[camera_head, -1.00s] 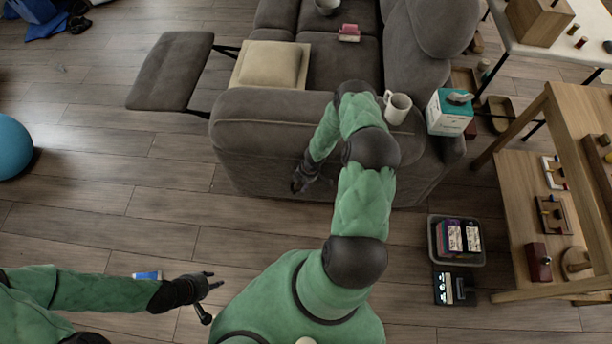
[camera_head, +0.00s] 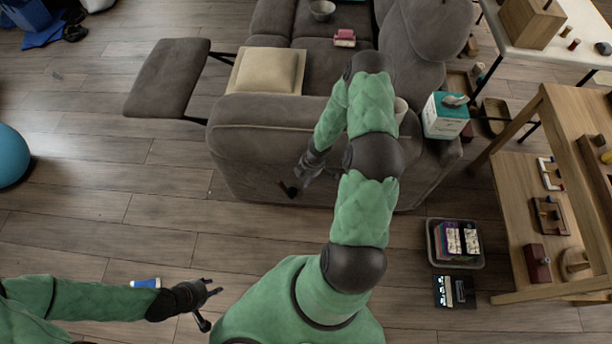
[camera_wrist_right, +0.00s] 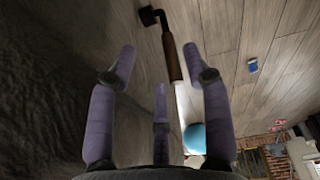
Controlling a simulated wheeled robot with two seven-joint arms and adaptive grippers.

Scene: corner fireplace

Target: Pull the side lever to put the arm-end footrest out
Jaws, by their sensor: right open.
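The grey sofa (camera_head: 255,155) stands with its near arm facing me. The footrest (camera_head: 170,78) stands out to the left of the seat on dark metal links. The side lever (camera_wrist_right: 172,55) has a brown grip and a black bent mount, beside the sofa's side in the right wrist view. My right gripper (camera_head: 300,185) is low beside the sofa arm. In the right wrist view its fingers (camera_wrist_right: 160,65) are spread, with the lever grip seen between them; contact cannot be told. My left gripper (camera_head: 210,302) is open and empty over the floor, lower left.
A beige cushion (camera_head: 268,70) lies on the seat. A mug (camera_head: 400,108) and a tissue box (camera_head: 446,115) are by the sofa's back right. A wooden shelf (camera_head: 520,200) and a crate (camera_head: 455,243) stand right. A blue ball (camera_head: 8,155) is left; floor between is clear.

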